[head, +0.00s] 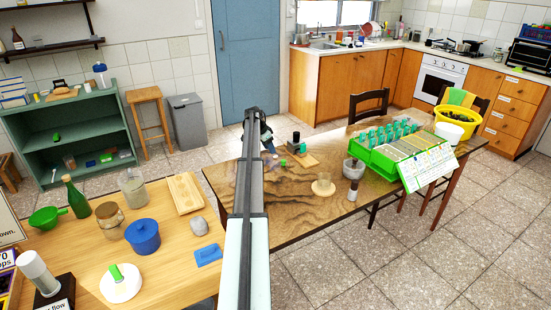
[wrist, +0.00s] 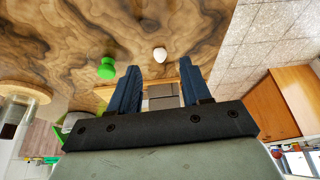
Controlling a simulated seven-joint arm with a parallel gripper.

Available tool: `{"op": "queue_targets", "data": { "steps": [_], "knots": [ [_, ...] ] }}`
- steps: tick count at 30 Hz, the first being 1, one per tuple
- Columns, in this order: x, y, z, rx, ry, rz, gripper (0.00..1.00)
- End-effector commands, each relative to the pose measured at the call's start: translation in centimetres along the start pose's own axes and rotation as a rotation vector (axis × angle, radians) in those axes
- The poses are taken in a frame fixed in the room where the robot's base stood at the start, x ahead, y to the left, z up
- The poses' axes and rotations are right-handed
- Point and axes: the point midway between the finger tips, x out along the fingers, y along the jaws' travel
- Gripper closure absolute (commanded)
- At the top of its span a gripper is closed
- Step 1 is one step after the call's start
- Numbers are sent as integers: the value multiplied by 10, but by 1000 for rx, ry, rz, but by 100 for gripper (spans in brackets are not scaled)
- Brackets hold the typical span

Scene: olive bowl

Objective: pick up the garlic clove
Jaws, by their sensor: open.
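The garlic clove (wrist: 160,54) is a small whitish lump on the brown, wavy-grained wooden table in the wrist view. It shows between and just past the fingertips of my gripper (wrist: 159,66). The two dark blue fingers are apart with nothing between them, and I see no contact with the clove. In the head view my gripper (head: 267,138) is over the far part of the wooden table (head: 290,205), partly hidden behind my arm. I cannot make out the clove for certain there.
A green object (wrist: 106,68) stands left of the clove in the wrist view. A green planter crate (head: 377,160) stands to the right.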

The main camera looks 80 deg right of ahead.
Motion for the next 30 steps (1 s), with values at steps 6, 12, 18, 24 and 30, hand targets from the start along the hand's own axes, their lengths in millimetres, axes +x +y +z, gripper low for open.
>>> {"op": "queue_targets", "data": {
  "steps": [6, 12, 18, 24, 30],
  "knots": [
    [14, 0, -3, 1, 0, 0, 52],
    [40, 0, -6, 0, -1, 1, 52],
    [52, 0, -6, 0, 1, -1, 52],
    [52, 1, -6, 0, 1, -1, 56],
    [51, 1, -6, 0, 1, -1, 75]
  ]
}}
